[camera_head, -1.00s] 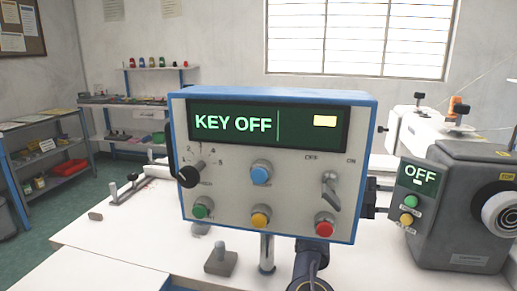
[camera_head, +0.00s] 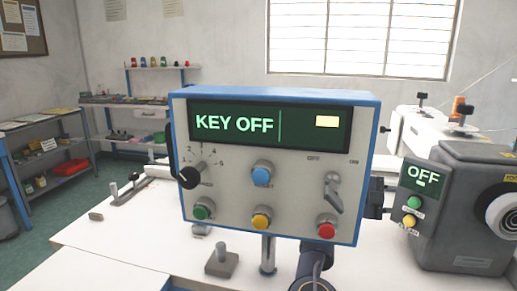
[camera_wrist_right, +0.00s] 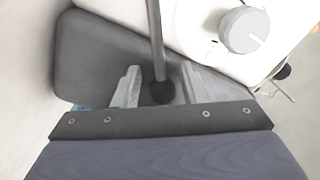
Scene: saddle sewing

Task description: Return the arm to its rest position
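My right arm (camera_head: 316,268) shows at the bottom of the head view, just below and in front of the control box; its gripper is not visible there. In the right wrist view my right gripper (camera_wrist_right: 158,70) has its two pale fingers spread apart. A dark rod with a rounded end (camera_wrist_right: 160,90) lies between or beyond the fingers, with gaps on both sides; its depth is unclear. The control box (camera_head: 226,222) reads "KEY OFF" and carries a black selector knob, several coloured buttons and a switch lever (camera_head: 333,193). My left gripper is not in view.
A grey machine unit (camera_head: 462,240) reading "OFF" stands to the right of the box. A white sewing machine (camera_head: 400,130) is behind it. The white table (camera_head: 110,245) has small metal fixtures, with open surface at the left. Shelves (camera_head: 45,160) stand at the far left.

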